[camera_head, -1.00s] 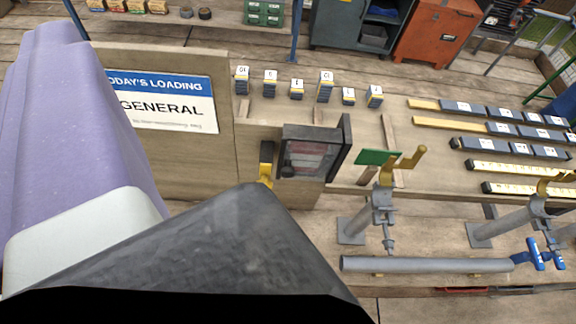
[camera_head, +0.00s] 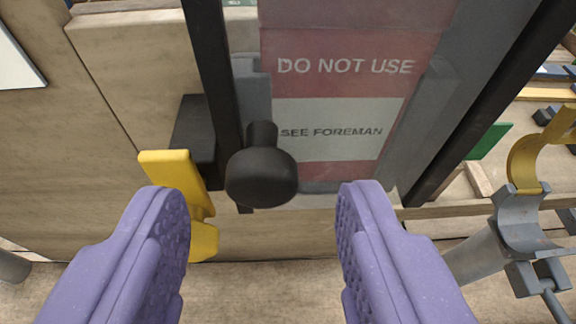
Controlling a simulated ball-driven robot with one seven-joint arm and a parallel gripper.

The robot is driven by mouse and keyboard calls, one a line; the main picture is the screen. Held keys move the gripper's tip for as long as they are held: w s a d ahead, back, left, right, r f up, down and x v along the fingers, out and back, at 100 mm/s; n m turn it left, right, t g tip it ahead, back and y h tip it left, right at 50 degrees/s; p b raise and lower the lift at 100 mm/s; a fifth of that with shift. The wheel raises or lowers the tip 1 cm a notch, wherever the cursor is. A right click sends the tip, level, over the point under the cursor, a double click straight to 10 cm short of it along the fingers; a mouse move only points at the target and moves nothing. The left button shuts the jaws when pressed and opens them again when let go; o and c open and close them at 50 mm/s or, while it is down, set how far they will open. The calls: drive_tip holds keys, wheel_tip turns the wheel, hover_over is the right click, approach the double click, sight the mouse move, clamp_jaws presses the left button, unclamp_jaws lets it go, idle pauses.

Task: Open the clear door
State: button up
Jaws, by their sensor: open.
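The clear door (camera_head: 335,185) fills the upper middle of the view, a see-through pane in a black frame. It looks shut. Its round black knob (camera_head: 261,178) sits at the lower left of the pane. A red and white sign (camera_head: 345,68) reading "DO NOT USE, SEE FOREMAN" shows through the pane. My gripper (camera_head: 262,215) is open, with purple fingers spread wide on either side of the knob in the picture. The fingertips appear just below the knob's level. Nothing is between them that I can see gripped, and I cannot tell any contact.
A yellow handle (camera_head: 180,185) on a black block (camera_head: 194,135) sits left of the knob, close to my left finger. A grey stand with a yellow hook (camera_head: 527,160) is at the right. A green panel (camera_head: 488,141) lies behind it.

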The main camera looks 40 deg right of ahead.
drive_tip(key=shift+w+d+f, duration=0.2)
drive_tip(key=shift+w+d, duration=0.1)
drive_tip(key=shift+w, duration=0.15)
clamp_jaws()
drive_tip(key=shift+f+b, duration=0.15)
drive_tip(key=shift+b, duration=0.4)
